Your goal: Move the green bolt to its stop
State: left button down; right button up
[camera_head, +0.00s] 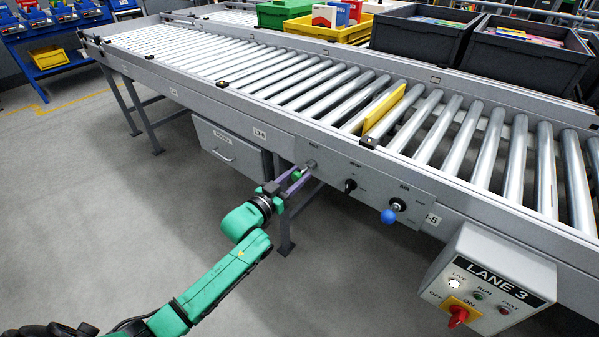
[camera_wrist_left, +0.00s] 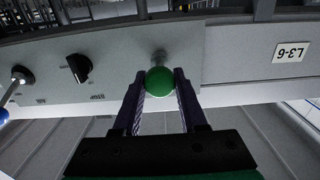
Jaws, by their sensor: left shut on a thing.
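The green bolt (camera_wrist_left: 160,81) has a round green knob and sits on the front rail of the roller conveyor. It shows in the left wrist view between my fingers, and its short metal shaft runs up to the grey panel. My left gripper (camera_head: 295,179) is shut on the green knob in the head view, and the fingers hide part of it. The left gripper also fills the lower middle of the left wrist view (camera_wrist_left: 160,95). My right gripper is in neither view. How far the bolt is from its stop cannot be told.
The same panel carries a black knob (camera_head: 350,185) and a blue knob (camera_head: 389,216) to the right. A grey drawer (camera_head: 228,147) hangs to the left. A LANE 3 control box (camera_head: 490,280) with a red switch juts out at lower right. The floor in front is clear.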

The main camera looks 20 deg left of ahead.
pick_arm(q)
jog(key=shift+c, duration=2.4)
grip_release()
jog(key=shift+s+f, duration=0.15)
jog(key=shift+a, duration=0.1)
jog(key=p+v, duration=0.2)
jog(key=v, duration=1.2)
jog(key=shift+s, duration=0.3)
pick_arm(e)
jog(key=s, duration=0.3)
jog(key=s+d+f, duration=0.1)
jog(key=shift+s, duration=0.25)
